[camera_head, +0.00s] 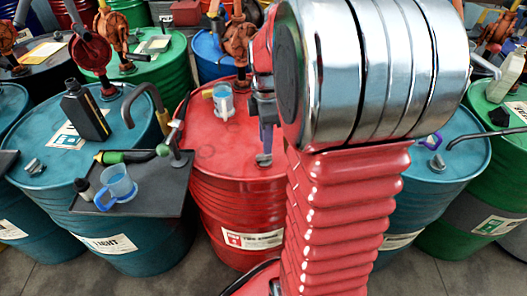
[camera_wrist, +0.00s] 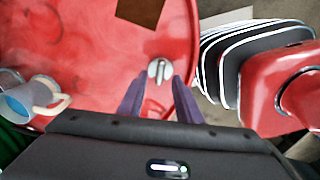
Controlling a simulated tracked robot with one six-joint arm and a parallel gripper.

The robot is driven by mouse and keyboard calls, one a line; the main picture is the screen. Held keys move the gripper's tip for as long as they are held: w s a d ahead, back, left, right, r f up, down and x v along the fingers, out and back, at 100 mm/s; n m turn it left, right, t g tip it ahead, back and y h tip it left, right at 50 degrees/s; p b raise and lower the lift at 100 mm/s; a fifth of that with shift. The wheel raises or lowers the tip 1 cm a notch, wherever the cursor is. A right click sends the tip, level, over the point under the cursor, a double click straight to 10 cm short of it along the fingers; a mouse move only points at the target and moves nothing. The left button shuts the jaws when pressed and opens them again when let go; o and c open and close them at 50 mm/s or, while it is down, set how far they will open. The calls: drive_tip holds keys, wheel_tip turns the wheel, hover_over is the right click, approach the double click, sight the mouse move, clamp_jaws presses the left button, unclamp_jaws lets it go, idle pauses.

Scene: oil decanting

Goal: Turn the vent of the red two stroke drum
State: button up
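The red two stroke drum (camera_head: 225,150) stands in the middle of the head view, with a white and red label on its front. Its vent, a small silver fitting (camera_head: 264,159), is near the front right of the lid. In the wrist view the red lid (camera_wrist: 80,50) fills the left and middle, and the vent (camera_wrist: 160,70) shows at the fingertips. My gripper (camera_head: 266,148) points down over the vent. In the wrist view my gripper (camera_wrist: 159,80) is open, with one dark finger each side of the vent. Whether the fingers touch it I cannot tell.
A dark tray (camera_head: 150,185) with a blue jug (camera_head: 116,184) adjoins the drum at left. Blue drums (camera_head: 75,130) and a green drum (camera_head: 500,120) crowd the sides.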

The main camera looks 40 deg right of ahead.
sight(264, 158)
drive_tip(key=shift+f, duration=2.55)
drive_tip(key=shift+c, duration=0.3)
